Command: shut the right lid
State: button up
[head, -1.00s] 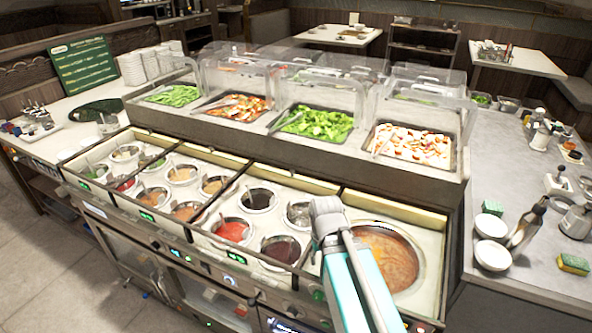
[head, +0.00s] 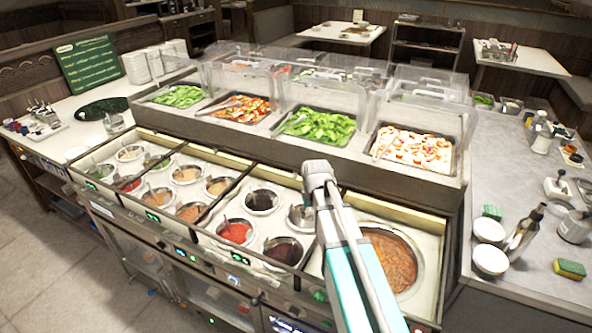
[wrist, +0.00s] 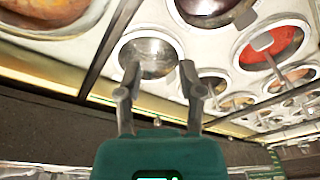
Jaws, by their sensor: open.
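The right section of the sauce counter is open and shows a large round well of reddish-brown stew (head: 392,260). A pale cream panel (head: 395,211) runs along its back edge; I cannot tell whether this is the raised right lid. My gripper (wrist: 159,72) is open and empty in the wrist view, its two fingers apart over a bare metal well (wrist: 150,56). The stew well shows at that view's top left corner (wrist: 40,12). In the head view my arm covers part of the right section, and the fingers are not clearly visible.
Several smaller sauce wells, one with red sauce (head: 236,232), lie open to the left. Behind stands a raised salad bar with clear guards (head: 425,100). White bowls (head: 490,260), a bottle (head: 524,232) and a sponge (head: 570,269) stand on the right counter.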

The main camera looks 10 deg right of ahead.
aim_at(296, 173)
jog(key=w+r+t+p, duration=0.1)
jog(key=w+r+p, duration=0.1)
jog(key=w, duration=1)
jog(key=w+d+r+n+t+p, duration=0.1)
jog(key=w+r, duration=0.3)
jog(key=w, duration=0.8)
jog(key=shift+r+t+p, duration=0.35)
jog(key=shift+t+p, duration=0.05)
jog(key=shift+p, duration=0.5)
jog(key=shift+f, duration=0.1)
jog(key=b+x, duration=1.2)
jog(key=x, duration=0.1)
jog(key=shift+w+a+f+b, duration=0.1)
jog(key=shift+a+f+b, duration=0.15)
jog(key=shift+f+b, duration=0.1)
